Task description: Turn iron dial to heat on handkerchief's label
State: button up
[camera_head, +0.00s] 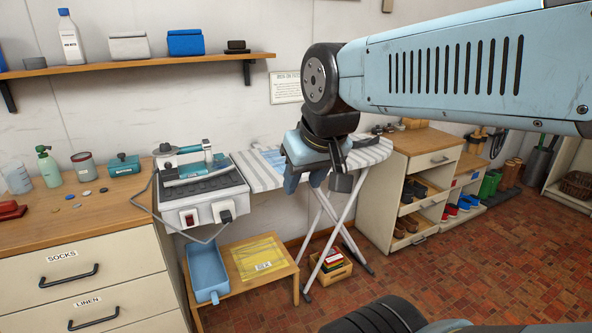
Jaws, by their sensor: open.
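The iron (190,163), with a teal handle, rests on a grey and white base unit (207,196) at the left end of the ironing board. Light blue cloth (270,157), perhaps the handkerchief, lies on the striped board, partly hidden by my arm. No label on it can be read. My gripper (316,183) is open at the board's front edge, right of the iron and apart from it; its fingertips are hard to separate from the blue shapes there.
A drawer cabinet (90,263) with bottles and small items stands left. A low wooden table (226,255) below the base unit holds a blue tray (206,271) and a yellow sheet (259,257). A crate (330,270) sits under the board (368,158). The tiled floor at right is clear.

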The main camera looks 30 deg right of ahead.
aim_at(165, 147)
jog(key=z, duration=0.8)
jog(key=i, duration=1.45)
jog(key=u, duration=1.6)
